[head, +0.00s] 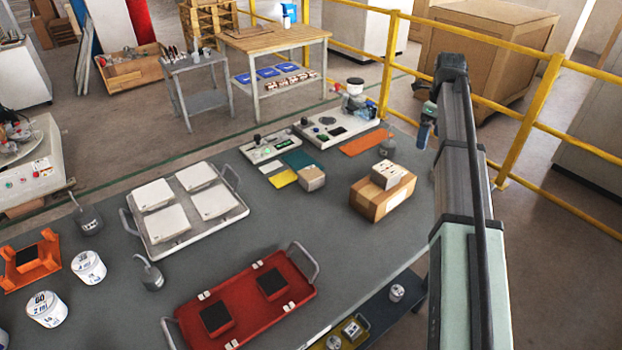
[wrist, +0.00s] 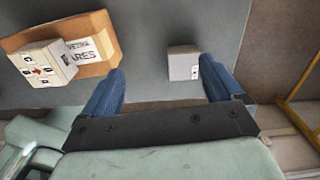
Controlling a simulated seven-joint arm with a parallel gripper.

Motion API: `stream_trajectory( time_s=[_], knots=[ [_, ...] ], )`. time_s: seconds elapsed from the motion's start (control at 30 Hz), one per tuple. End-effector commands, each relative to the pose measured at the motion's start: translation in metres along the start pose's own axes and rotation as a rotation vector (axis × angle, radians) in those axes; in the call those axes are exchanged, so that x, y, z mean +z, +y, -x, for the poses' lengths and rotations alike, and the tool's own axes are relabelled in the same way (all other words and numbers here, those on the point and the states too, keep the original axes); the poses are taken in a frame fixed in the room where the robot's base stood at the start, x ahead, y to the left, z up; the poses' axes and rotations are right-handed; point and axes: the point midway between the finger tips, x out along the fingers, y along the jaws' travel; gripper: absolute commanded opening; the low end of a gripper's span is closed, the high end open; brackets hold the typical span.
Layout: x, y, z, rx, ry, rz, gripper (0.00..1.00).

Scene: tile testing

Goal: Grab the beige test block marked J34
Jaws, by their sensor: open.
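My gripper (wrist: 160,82) is open, its two blue fingers spread with nothing between them. In the head view it shows small at the upper right, by the table's right edge. A small greyish block (wrist: 183,65) with a small label lies on the table just beyond the right finger, apart from it. The head view shows a beige-grey block (head: 312,178) near the coloured mats; I cannot tell whether it is the same one. Another pale block (head: 389,174), with dark marks, sits on a cardboard box; the wrist view shows it too (wrist: 42,64). No J34 mark is readable.
The cardboard box (head: 383,197) stands near the table's right edge, left of my gripper in the wrist view. A red tray (head: 240,322), a white tray (head: 158,246) and instruments (head: 335,127) occupy the table. A yellow railing (head: 520,125) runs beyond it.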

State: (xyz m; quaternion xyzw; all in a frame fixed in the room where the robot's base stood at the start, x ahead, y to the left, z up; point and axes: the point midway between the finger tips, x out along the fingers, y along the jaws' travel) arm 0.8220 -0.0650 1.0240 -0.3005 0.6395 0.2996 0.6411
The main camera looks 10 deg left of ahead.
Motion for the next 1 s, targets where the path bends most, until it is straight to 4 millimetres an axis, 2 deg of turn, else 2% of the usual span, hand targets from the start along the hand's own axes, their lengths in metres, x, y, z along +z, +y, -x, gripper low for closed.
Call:
stream_trajectory(
  time_s=[0.03,0.2,0.3,0.4,0.77,1.0],
  knots=[
    [0.021,0.016,0.001,-0.001,-0.001,0.035,0.94],
    [0.082,0.072,0.006,-0.007,-0.006,0.141,0.94],
    [0.110,0.107,0.008,-0.010,-0.009,0.199,0.94],
    [0.131,0.136,0.009,-0.011,-0.013,0.246,0.94],
    [0.174,0.213,0.013,-0.017,-0.033,0.374,0.94],
    [0.190,0.256,0.015,-0.026,-0.051,0.605,0.94]
  ],
)
